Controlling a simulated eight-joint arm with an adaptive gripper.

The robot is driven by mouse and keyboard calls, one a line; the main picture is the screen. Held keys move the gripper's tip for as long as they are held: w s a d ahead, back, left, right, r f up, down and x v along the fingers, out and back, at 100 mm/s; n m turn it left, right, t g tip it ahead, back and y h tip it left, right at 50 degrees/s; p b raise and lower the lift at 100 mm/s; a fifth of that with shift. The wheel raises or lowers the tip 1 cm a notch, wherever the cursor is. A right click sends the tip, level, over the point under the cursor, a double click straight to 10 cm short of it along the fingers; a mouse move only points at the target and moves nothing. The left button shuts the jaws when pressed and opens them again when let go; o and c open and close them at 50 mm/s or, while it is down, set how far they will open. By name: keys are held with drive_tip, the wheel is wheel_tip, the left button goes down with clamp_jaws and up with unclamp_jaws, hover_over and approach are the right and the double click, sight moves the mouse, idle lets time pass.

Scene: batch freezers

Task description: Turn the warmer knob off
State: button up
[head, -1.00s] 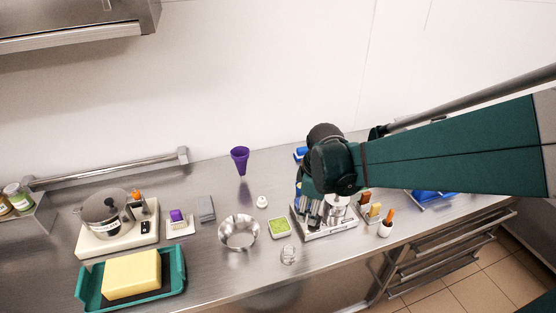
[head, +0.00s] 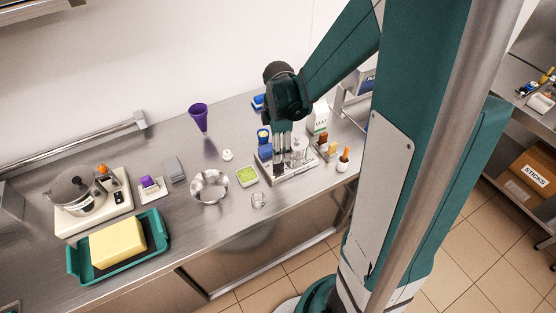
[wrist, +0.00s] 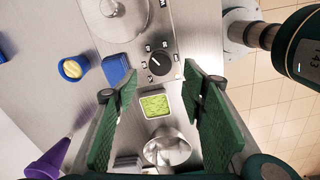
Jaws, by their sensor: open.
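A black round knob (wrist: 158,62) with a pale pointer line and printed marks around it sits on a steel panel in the wrist view. I cannot read its setting surely. The panel belongs to a steel appliance (wrist: 182,15) with a round metal lid (wrist: 112,18). In the head view my gripper (head: 281,160) points down over this appliance, hiding its knob. In the wrist view my gripper (wrist: 160,76) is open and empty, with its green fingers apart and the knob showing between and beyond the tips. Contact with the knob is not visible.
A lime-green tray (head: 247,176) and a steel bowl (head: 210,187) stand beside the appliance. A blue jar (wrist: 73,68) and blue block (wrist: 115,69) are close to it. A purple cone (head: 199,117) stands behind. A pot on a pale base (head: 117,208) is far left.

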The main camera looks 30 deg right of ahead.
sight(278, 165)
drive_tip(key=shift+f, duration=0.15)
drive_tip(key=shift+f, duration=3.7)
drive_tip(key=shift+c, duration=0.6)
drive_tip(key=c, duration=0.8)
